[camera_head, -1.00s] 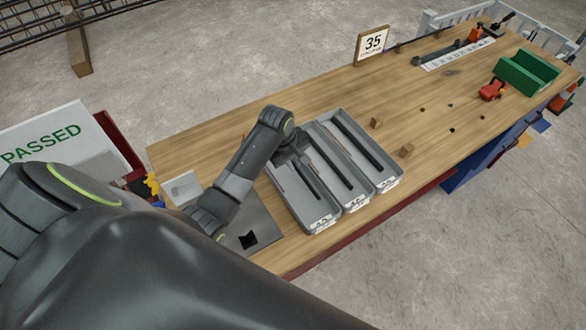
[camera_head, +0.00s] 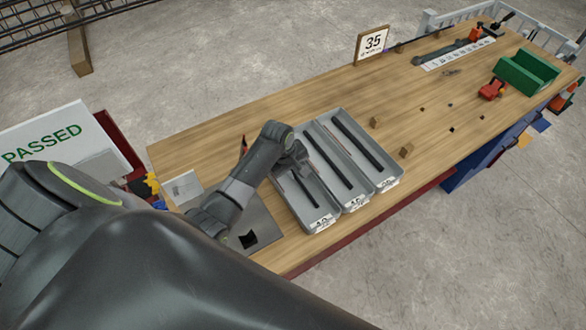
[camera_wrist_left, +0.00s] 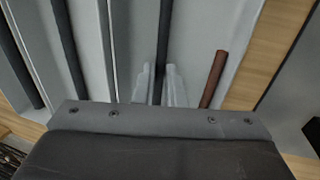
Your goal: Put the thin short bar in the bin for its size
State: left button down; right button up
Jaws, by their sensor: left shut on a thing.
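Three grey bins stand side by side on the bench: the left bin (camera_head: 321,226), the middle bin (camera_head: 355,203) and the right bin (camera_head: 388,183). My left gripper (camera_head: 297,164) is at the left bin. In the left wrist view its fingers (camera_wrist_left: 158,86) are shut on a thin dark bar (camera_wrist_left: 164,35). This bar (camera_head: 305,188) lies along the left bin in the head view; I cannot tell whether it touches the floor. A reddish-brown bar (camera_wrist_left: 213,80) is beside the fingers in the wrist view. My right gripper is not in view.
Dark bars lie in the middle bin (camera_head: 334,163) and right bin (camera_head: 357,140). Small wooden blocks (camera_head: 406,151) stand right of the bins. A sign reading 35 (camera_head: 372,44) and a green holder (camera_head: 526,72) are farther away. The bench behind the bins is mostly clear.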

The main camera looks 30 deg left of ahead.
pick_arm(q)
jog(key=c, duration=1.5)
grip_release()
jog(key=shift+r, duration=0.5)
jog(key=v, duration=1.2)
jog(key=shift+a+r, duration=0.1)
